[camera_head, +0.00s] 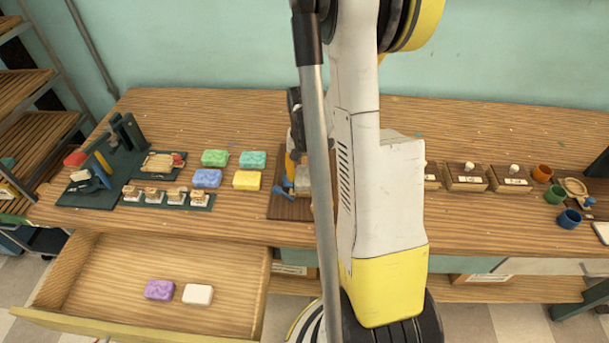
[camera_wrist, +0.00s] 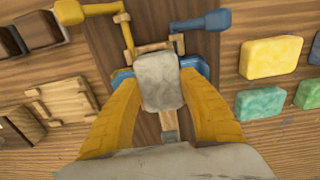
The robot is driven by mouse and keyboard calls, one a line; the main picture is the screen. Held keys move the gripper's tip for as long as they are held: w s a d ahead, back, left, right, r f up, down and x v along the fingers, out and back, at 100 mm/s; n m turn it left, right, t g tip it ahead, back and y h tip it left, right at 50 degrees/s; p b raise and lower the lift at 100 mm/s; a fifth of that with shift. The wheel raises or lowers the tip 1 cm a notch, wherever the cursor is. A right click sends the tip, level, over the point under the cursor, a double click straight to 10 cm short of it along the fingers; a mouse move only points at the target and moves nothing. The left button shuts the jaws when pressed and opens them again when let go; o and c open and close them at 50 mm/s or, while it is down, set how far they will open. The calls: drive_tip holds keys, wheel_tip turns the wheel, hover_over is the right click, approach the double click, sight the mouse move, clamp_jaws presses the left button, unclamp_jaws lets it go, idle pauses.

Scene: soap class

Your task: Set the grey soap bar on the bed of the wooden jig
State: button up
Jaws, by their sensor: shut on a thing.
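The grey soap bar (camera_wrist: 160,82) is between the two yellow fingers of my gripper (camera_wrist: 161,88) in the wrist view, which are shut on it. The wooden jig (camera_wrist: 112,40) is a dark brown board under and beyond the bar, with a yellow-handled lever (camera_wrist: 88,11) and a blue-handled lever (camera_wrist: 204,20). The bar covers much of the jig's middle, so I cannot tell whether it touches the bed. In the head view the jig (camera_head: 284,208) shows only at its left edge; my arm hides the rest.
Green, teal, blue and yellow soaps (camera_head: 247,180) lie left of the jig. Stamps (camera_head: 154,196) and a dark green press (camera_head: 118,152) stand farther left. An open drawer (camera_head: 110,265) holds purple and white soaps. Wooden boxes (camera_head: 466,177) and small cups (camera_head: 555,194) stand right.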

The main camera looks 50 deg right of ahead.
drive_tip(key=shift+f, duration=0.2)
idle(0.3)
drive_tip(key=o, duration=1.6)
drive_tip(key=shift+c, duration=0.2)
drive_tip(key=shift+o, duration=0.5)
drive_tip(key=shift+r+p, duration=2)
drive_tip(key=shift+r, duration=1.05)
